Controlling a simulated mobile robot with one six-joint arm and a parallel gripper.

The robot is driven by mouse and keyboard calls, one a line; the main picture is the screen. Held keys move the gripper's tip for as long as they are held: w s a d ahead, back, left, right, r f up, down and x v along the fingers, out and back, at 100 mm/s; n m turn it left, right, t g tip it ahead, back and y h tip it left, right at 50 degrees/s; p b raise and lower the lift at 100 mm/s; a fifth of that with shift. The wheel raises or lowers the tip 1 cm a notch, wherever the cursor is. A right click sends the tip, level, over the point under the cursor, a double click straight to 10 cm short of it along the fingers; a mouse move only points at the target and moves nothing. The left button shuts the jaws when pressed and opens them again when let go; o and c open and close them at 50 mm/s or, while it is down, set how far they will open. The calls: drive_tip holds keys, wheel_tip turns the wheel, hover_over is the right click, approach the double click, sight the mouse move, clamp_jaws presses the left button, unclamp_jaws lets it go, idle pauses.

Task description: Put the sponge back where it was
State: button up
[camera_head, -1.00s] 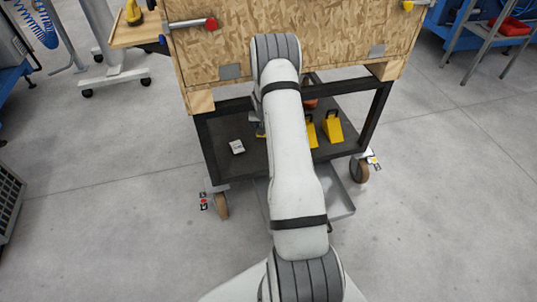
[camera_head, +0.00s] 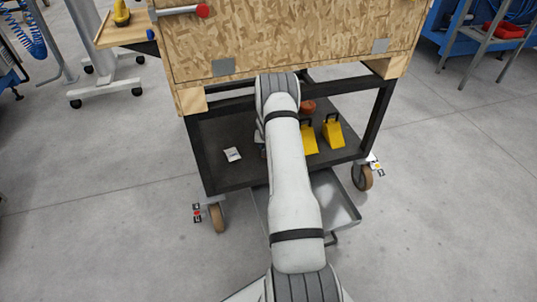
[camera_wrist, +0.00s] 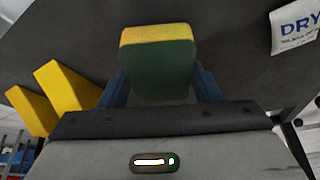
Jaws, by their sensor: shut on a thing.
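The sponge (camera_wrist: 157,60), yellow on one face and dark green on the other, is in the wrist view, held between the two blue fingers of my gripper (camera_wrist: 160,84). My gripper is shut on it. Behind the sponge is the dark shelf (camera_wrist: 222,35) of the cart; I cannot tell whether the sponge touches it. In the head view, the dark lower shelf (camera_head: 235,180) lies under the wooden crate, and my arm hides the sponge and most of my gripper there.
A white packet (camera_head: 232,154) lies on the shelf, left of my arm; it reads "DRY" in the wrist view (camera_wrist: 295,27). Two yellow wedges (camera_head: 333,131) stand to the right. The wooden crate (camera_head: 300,40) is above. A grey metal tray (camera_head: 335,197) sits low in front.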

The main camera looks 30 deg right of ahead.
drive_tip(key=shift+f+b, duration=0.55)
drive_tip(key=shift+f, duration=1.15)
drive_tip(key=shift+f, duration=0.15)
drive_tip(key=o, duration=0.9)
drive_tip(key=shift+r, duration=0.35)
drive_tip(key=p+v, duration=0.3)
drive_tip(key=v, duration=0.8)
drive_tip(key=shift+s+a+r, duration=0.15)
drive_tip(key=shift+a+r, duration=0.05)
drive_tip(key=shift+r, duration=0.05)
